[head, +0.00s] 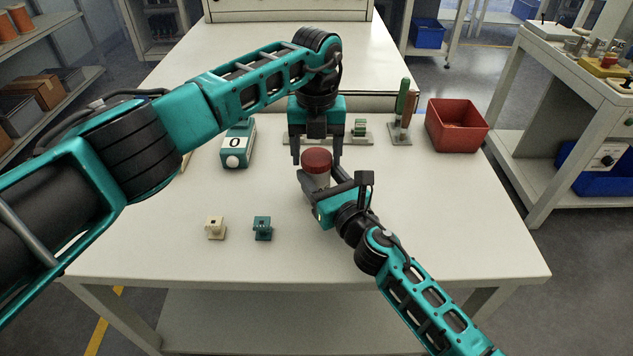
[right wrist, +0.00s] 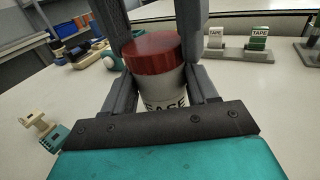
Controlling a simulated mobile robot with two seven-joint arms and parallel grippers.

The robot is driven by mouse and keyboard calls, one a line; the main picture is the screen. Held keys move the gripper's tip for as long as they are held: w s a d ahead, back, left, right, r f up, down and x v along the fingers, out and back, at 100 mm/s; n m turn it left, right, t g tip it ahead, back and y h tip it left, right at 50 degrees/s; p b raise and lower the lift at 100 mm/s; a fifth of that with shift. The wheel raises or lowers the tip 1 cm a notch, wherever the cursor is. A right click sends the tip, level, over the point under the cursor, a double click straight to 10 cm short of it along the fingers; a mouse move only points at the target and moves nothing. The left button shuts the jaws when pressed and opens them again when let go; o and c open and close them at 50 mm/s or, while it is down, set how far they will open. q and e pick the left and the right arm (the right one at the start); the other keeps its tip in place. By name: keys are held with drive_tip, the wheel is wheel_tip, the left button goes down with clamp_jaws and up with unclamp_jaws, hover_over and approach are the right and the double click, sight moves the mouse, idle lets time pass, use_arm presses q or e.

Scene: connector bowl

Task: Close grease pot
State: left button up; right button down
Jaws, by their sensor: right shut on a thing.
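The grease pot (right wrist: 172,88) is a pale jar with dark lettering, partly readable as "EASE". It stands upright near the middle of the table. Its red lid (head: 317,157) sits on top, level as far as I can see; the lid also shows in the right wrist view (right wrist: 153,53). My right gripper (head: 318,183) is shut on the pot's body from the front. My left gripper (head: 317,158) points down from above, its fingers on either side of the lid. Small gaps show beside the lid in the head view, so it looks open. The pot's lower part is partly hidden.
Behind stand tape holders (right wrist: 237,50), a green-handled tool on a stand (head: 401,115) and a red bin (head: 457,127). A teal device marked 0 (head: 238,145) is at left. A cream block (head: 215,228) and a teal block (head: 262,228) stand front left. The front right table is clear apart from my right arm.

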use_arm(q)
drive_tip(key=c, duration=0.8)
drive_tip(key=m, duration=0.5)
drive_tip(key=o, duration=1.1)
drive_tip(key=shift+o, duration=0.2)
wheel_tip(320, 180, up, 4)
drive_tip(key=shift+r, duration=0.25)
drive_tip(key=shift+c, duration=0.2)
